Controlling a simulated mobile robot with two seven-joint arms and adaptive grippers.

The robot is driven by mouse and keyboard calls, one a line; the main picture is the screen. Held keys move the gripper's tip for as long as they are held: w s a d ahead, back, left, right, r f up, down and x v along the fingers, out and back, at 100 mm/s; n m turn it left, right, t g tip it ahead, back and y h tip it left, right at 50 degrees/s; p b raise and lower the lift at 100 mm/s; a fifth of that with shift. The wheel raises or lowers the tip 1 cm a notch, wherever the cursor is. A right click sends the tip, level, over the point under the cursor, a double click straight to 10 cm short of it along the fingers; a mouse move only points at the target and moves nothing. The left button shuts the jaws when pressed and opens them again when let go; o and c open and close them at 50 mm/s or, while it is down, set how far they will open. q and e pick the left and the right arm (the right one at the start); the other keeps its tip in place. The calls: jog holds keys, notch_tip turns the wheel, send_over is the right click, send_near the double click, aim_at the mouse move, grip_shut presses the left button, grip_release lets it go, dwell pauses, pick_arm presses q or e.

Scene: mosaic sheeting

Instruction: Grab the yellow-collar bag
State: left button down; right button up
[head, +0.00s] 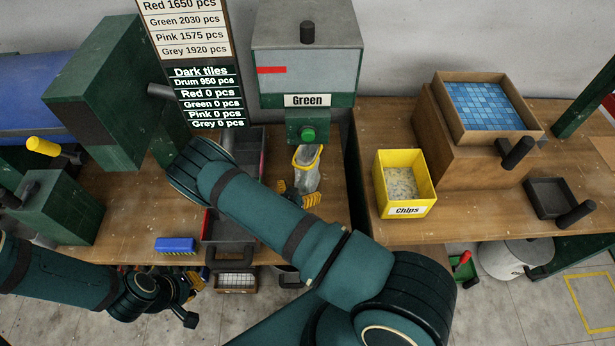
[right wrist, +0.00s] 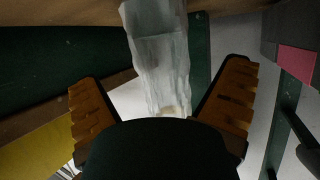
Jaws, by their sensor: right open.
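The clear bag (head: 306,178) with a yellow collar (head: 307,156) hangs upright below the green-buttoned outlet of the dispenser labelled "Green" (head: 307,100). My right gripper (head: 298,195) is open, with its orange fingers around the lower part of the bag in the head view. In the right wrist view the pale, translucent bag (right wrist: 160,55) shows between the two spread fingers, with gaps at both sides. The collar cannot be made out there. Much of the right gripper is hidden behind my forearm. My left gripper (head: 184,290) is low at the left, below the bench edge; its jaws are unclear.
A blue brush (head: 175,245) lies at the left bench's front edge. A tally board (head: 205,70) stands behind.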

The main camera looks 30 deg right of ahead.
aim_at(302, 187)
jog(key=x, duration=0.4)
jog(key=shift+f, duration=0.3)
jog(key=c, duration=1.4)
jog(key=shift+r, duration=0.1)
